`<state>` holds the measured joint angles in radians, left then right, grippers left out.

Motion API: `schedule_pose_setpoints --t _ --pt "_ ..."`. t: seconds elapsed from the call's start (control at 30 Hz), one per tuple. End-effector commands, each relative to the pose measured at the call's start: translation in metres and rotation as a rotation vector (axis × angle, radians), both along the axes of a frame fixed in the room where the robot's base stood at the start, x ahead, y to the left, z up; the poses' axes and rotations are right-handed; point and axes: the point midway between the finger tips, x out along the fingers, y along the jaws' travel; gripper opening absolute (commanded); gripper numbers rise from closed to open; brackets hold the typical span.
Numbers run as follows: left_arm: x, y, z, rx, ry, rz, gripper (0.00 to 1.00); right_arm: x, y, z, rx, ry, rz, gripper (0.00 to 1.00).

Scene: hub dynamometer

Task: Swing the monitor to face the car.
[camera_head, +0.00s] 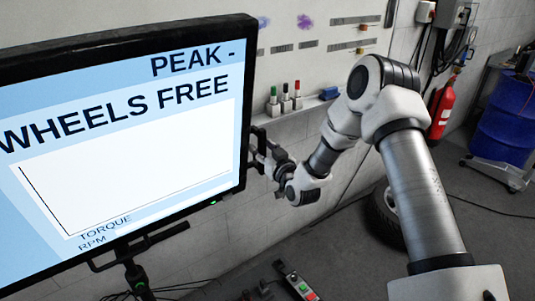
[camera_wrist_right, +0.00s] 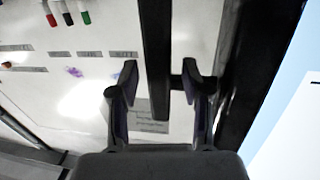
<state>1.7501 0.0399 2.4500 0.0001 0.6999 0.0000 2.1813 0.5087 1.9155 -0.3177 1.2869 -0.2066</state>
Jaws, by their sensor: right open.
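The monitor (camera_head: 130,150) fills the left of the head view, its lit screen reading "WHEELS FREE" and turned towards me. A dark bar (camera_wrist_right: 157,45) beside the monitor's black edge runs between the fingertips of my right gripper (camera_wrist_right: 160,72) in the right wrist view. The right gripper (camera_head: 266,163) is open at the monitor's right edge in the head view; I cannot tell whether its fingers touch the bar. The monitor's edge and screen (camera_wrist_right: 290,120) also show at the right of the wrist view. My left gripper and the car are out of view.
A whiteboard with markers (camera_head: 285,98) is on the wall behind. A red fire extinguisher (camera_head: 441,108) and a blue drum (camera_head: 505,120) on a wheeled base stand at the right. A tyre (camera_head: 384,215) is behind my right arm. A control box (camera_head: 300,286) is low in front.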

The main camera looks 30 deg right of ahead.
Motion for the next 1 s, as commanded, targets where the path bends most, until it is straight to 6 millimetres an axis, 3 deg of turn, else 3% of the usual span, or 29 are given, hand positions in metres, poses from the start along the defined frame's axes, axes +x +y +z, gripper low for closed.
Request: schedule_pose_setpoints --t 0.17,0.4,0.5,1.0 --pt "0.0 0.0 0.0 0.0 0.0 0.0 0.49 -0.032 0.003 0.0 0.005 0.002 -0.002 0.48" --pt "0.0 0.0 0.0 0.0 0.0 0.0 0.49 -0.092 0.01 -0.001 0.007 0.002 -0.002 0.48" --pt "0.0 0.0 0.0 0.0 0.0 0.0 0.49 -0.107 0.012 -0.001 0.004 0.004 -0.001 0.48" --pt "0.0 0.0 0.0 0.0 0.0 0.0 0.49 -0.114 0.013 -0.001 0.0 0.002 0.0 0.48"
